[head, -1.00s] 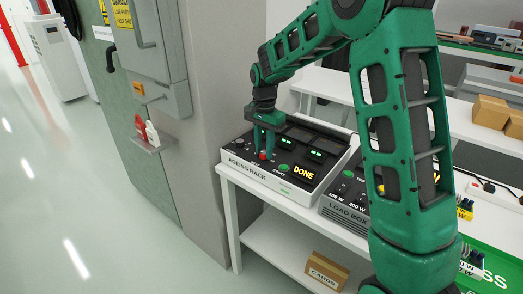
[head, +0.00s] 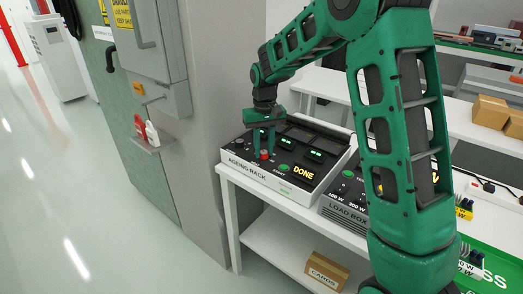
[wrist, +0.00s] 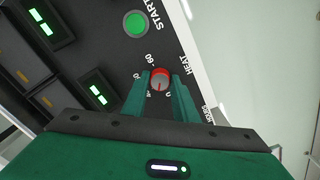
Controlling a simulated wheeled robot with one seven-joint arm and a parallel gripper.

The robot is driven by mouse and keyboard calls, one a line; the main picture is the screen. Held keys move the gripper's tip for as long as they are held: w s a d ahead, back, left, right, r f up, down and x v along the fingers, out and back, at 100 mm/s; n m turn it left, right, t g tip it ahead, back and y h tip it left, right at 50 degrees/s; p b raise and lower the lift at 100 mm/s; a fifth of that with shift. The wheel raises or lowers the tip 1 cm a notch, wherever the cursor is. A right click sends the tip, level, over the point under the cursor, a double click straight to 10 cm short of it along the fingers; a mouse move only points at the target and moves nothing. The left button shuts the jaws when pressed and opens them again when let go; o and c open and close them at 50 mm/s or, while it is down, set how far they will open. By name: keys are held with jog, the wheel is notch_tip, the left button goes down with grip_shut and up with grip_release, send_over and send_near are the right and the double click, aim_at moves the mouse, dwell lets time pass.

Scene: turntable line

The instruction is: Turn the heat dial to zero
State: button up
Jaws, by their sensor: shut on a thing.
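The heat dial (wrist: 160,83) is a small round knob with a red rim and a grey top bearing a dark pointer line. In the wrist view its pointer runs toward the bottom of the picture, between small printed marks, one of which looks like a 0. My gripper (wrist: 161,77) is shut on the dial, with one green finger on each side. In the head view the red dial (head: 264,155) shows between the fingertips on the front of the ageing rack (head: 240,163). The rack's display reads DONE.
A green START button (wrist: 135,23) lies close to the dial. Lit green displays (head: 315,155) sit behind it on the rack. The load box (head: 345,215) stands to the right on the white bench. A grey cabinet (head: 205,130) rises to the left.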

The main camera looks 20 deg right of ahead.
aim_at(264, 152)
jog(key=n, duration=0.7)
dwell(0.7)
jog(key=o, duration=1.1)
jog(key=shift+c, duration=0.2)
notch_tip(264, 152, up, 11)
jog(key=shift+f, duration=0.15)
